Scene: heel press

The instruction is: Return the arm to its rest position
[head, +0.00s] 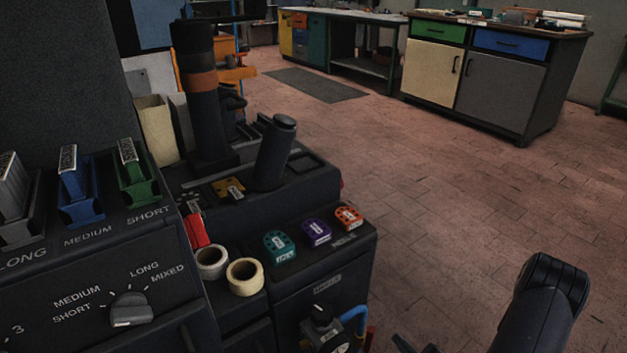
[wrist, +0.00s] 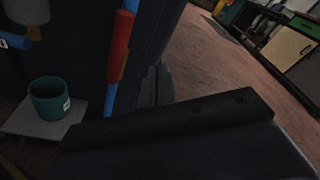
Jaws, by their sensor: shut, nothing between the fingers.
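My arm (head: 540,305) shows at the lower right of the head view, dark and over the open floor, clear of the press bench. In the wrist view my gripper (wrist: 157,82) has its two dark fingers close together, shut, with nothing held between them. The dark wrist body fills the bottom of that view. The fingers point towards the dark side of a machine and the floor beside it. The gripper's fingers cannot be made out clearly in the head view.
The dark machine (head: 325,262) at left carries teal (head: 279,246), purple (head: 316,231) and orange (head: 348,217) pieces, two tape rolls (head: 245,276) and a knob (head: 130,308). A teal cup (wrist: 50,98) stands low near a red-and-blue pipe (wrist: 119,50). Floor (head: 460,190) is clear.

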